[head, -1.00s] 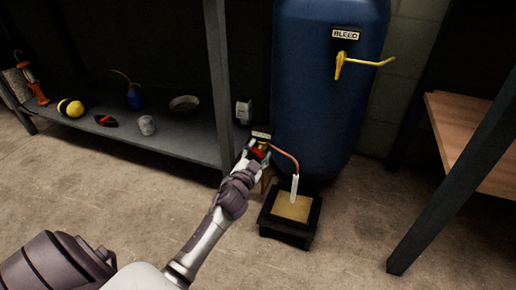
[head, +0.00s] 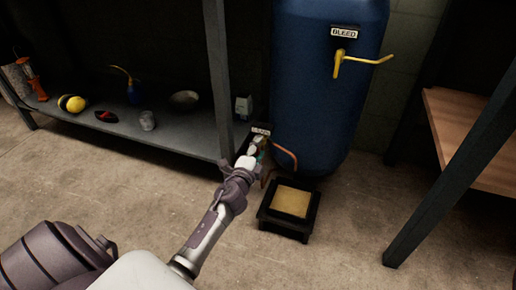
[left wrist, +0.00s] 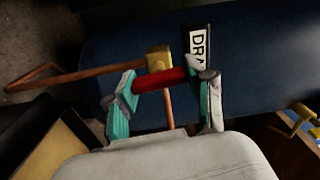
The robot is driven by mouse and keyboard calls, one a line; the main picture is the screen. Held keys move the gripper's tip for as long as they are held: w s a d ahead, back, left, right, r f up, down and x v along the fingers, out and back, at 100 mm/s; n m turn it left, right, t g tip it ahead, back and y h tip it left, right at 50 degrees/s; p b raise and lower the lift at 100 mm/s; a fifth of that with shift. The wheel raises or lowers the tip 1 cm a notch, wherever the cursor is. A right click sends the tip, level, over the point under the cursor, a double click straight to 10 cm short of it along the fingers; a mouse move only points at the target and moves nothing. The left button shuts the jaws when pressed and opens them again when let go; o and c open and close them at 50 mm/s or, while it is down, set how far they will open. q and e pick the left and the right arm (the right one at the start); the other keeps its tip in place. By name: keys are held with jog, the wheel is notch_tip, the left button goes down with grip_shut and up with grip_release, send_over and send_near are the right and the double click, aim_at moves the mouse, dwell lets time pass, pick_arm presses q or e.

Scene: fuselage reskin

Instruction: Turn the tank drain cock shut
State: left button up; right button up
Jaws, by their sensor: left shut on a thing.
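The drain cock shows in the left wrist view as a brass body (left wrist: 158,58) with a red handle (left wrist: 160,80), beside a partly hidden label (left wrist: 197,48) reading "DR". My left gripper (left wrist: 163,84) is shut on the red handle, one finger at each end of it. In the head view my left gripper (head: 253,154) is at the foot of the blue tank (head: 325,95) and hides most of the cock. A copper pipe (head: 287,153) curves from the cock above a black tray (head: 287,227) with a tan inside. No stream shows below the pipe. My right gripper is out of view.
A yellow lever (head: 363,59) under a "BLEED" label (head: 344,32) sticks out from the tank. A shelf (head: 190,139) with several small items stands at left. A wooden-topped bench (head: 465,130) is at right.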

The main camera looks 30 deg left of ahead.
pick_arm(q)
jog(key=shift+f+m, duration=0.1)
jog(key=shift+m, duration=0.4)
jog(key=o, duration=1.2)
jog(key=v, duration=1.2)
